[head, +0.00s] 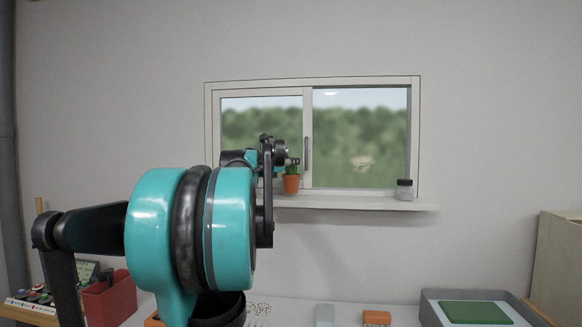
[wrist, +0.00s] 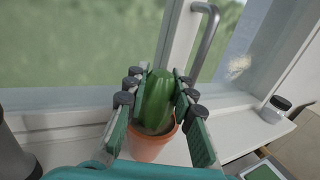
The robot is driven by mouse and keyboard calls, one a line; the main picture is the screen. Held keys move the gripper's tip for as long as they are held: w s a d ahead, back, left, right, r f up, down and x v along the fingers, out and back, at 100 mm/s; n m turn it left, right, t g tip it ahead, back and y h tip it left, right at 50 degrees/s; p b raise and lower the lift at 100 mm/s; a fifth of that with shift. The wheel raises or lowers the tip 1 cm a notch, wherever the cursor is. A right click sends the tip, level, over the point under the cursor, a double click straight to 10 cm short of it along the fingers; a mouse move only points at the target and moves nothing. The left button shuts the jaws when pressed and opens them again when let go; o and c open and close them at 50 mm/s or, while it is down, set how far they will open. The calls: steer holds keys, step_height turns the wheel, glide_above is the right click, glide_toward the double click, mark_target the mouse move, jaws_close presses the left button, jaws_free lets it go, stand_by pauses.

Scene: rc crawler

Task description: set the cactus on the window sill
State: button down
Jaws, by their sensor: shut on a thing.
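The cactus (wrist: 158,100) is a green ribbed plant in an orange pot (wrist: 150,146). In the head view the orange pot (head: 291,184) shows at the window, just above the sill's front edge. My gripper (wrist: 160,86) is shut on the cactus, with one finger on each side of the green stem above the pot. In the head view my gripper (head: 287,161) reaches to the window from the left. The white window sill (head: 345,203) runs below the window. The pot appears upright over the sill; I cannot tell whether its base touches it.
A small dark-lidded jar (head: 404,190) stands at the sill's right end, also in the wrist view (wrist: 274,110). The window handle (wrist: 205,40) is close behind the cactus. The sill between pot and jar is clear. A grey tray (head: 432,312) lies on the table below.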

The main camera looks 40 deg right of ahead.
steer(key=shift+f, duration=0.7)
steer(key=c, duration=1.3)
jaws_free()
steer(key=shift+f, duration=0.1)
steer(key=v, duration=1.2)
